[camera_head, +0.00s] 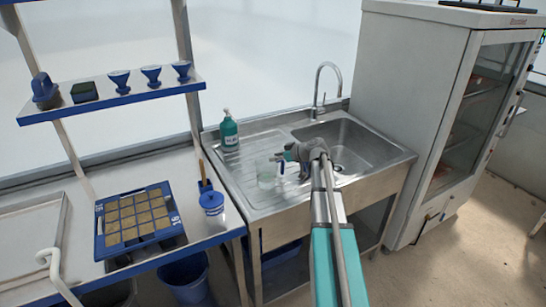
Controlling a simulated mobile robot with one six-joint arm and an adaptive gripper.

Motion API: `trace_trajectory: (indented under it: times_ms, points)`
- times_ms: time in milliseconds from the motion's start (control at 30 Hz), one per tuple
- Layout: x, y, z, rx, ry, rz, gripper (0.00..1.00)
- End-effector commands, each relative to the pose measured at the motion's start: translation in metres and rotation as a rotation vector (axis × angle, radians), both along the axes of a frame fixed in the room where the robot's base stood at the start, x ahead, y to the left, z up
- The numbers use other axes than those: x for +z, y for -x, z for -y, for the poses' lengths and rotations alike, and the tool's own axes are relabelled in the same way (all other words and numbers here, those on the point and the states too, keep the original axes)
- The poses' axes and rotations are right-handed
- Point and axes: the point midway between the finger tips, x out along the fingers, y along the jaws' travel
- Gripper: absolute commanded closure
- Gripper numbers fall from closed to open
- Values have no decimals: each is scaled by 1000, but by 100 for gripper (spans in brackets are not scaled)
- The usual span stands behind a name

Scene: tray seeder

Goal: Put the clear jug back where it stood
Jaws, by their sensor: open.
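My arm reaches in from the lower right and hides part of the sink's front edge.
A teal bottle (229,131) stands at the back of the drainboard. The tap (321,90) rises behind the basin (352,141). Left on the bench are a seed tray (98,226) and a blue-white tub (212,203). A glass-fronted cabinet (411,75) stands right.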

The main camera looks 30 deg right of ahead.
Motion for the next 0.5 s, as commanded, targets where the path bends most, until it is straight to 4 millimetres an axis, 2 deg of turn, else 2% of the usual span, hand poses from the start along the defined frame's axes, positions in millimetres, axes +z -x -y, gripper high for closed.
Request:
trace_trajectory:
  times_ms: [500]
  points:
    - [40, 62, 40, -1, -1, 1, 57]
